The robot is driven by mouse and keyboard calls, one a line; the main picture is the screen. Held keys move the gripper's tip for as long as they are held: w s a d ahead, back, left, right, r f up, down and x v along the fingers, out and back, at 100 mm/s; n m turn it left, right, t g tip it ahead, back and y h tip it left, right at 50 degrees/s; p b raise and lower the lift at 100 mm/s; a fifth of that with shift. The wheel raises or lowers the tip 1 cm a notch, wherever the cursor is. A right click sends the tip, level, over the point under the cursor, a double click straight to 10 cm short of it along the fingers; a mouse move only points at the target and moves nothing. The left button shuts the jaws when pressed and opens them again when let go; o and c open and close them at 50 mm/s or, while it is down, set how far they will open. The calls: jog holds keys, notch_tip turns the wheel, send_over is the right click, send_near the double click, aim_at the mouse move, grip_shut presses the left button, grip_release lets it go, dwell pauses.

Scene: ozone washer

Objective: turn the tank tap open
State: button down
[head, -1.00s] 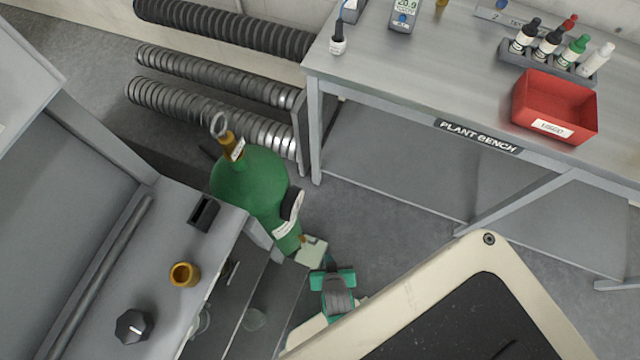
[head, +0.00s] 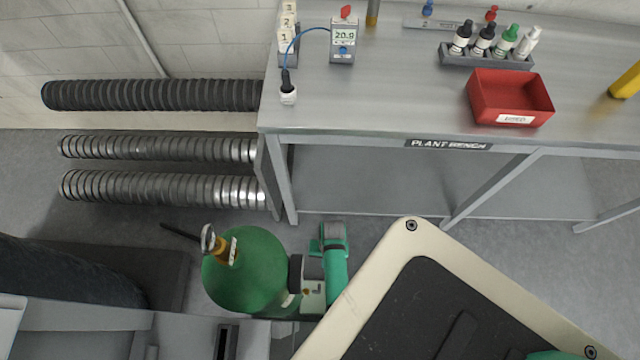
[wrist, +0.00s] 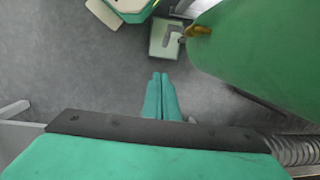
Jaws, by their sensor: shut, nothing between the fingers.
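The tank (head: 245,275) is a green cylinder standing on the floor left of centre in the head view. On its top is a brass stem with a grey ring handle (head: 208,239). In the wrist view the tank (wrist: 265,50) fills the upper right, with a small brass fitting (wrist: 199,31) on its near edge and a grey L-shaped piece beside it. My gripper (wrist: 160,76) shows as two green fingers side by side, shut and empty, left of the tank and apart from it. In the head view I cannot make out its fingertips.
The plant bench (head: 370,110) stands behind, with a red bin (head: 510,97), bottles and a meter (head: 343,42). Ribbed hoses (head: 150,95) run along the wall at left. A grey cabinet is at lower left. Floor under the bench is clear.

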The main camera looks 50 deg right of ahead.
jog(key=s+a+f, duration=0.2)
jog(key=a+f, duration=0.2)
jog(key=f, duration=0.6)
jog(key=shift+a+f, duration=0.2)
jog(key=shift+a, duration=0.15)
jog(key=shift+s+f, duration=0.1)
